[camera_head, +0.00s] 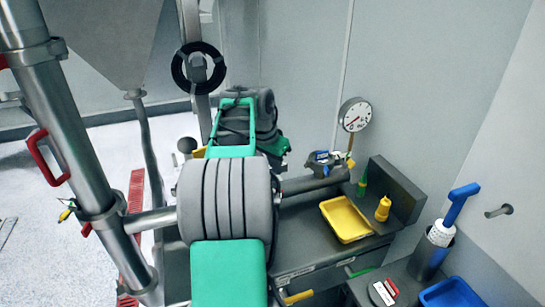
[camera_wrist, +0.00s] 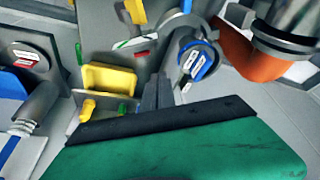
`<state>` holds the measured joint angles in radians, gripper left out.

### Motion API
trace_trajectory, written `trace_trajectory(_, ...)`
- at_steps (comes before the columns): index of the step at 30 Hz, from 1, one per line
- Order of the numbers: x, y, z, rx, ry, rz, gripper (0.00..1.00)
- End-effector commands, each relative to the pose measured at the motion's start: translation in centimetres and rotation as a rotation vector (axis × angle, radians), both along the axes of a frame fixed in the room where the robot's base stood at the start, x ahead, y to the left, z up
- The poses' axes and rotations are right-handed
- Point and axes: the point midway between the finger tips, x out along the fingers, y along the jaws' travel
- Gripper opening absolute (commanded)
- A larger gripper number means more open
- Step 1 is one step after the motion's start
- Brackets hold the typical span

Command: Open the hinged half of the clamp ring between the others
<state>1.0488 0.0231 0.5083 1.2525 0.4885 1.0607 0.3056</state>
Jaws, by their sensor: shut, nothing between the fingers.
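A steel pipe (camera_head: 75,140) at the left of the head view carries ring-like collars: an upper one (camera_head: 35,55), a middle one (camera_head: 107,212) and a lower one (camera_head: 143,287). Small yellow-green and red parts stick out by the middle collar. I cannot make out a hinge or whether it is open. My gripper (camera_wrist: 158,88) shows in the wrist view as two dark fingers, shut and empty, apart from the things around. In the head view I cannot make it out; my arm fills the middle.
A bench at the right holds a yellow tray (camera_head: 346,219) and a yellow bottle (camera_head: 383,208). A canister (camera_head: 432,250) with a blue-handled brush (camera_head: 460,203) and a blue bin (camera_head: 450,293) stand farther right. A gauge (camera_head: 355,115) and a red handle (camera_head: 47,158) stick out.

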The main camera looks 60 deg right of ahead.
Motion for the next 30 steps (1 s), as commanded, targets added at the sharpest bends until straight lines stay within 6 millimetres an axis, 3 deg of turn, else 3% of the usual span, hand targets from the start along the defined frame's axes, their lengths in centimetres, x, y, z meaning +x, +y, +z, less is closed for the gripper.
trace_trajectory(3, -0.3, -0.8, -2.3, 0.003, 0.001, 0.0, 0.0)
trace_trajectory(10, 0.8, 2.7, -1.8, -0.001, -0.001, 0.003, 0.0)
trace_trajectory(30, 0.2, 4.2, -2.2, -0.001, 0.0, -0.032, 0.0)
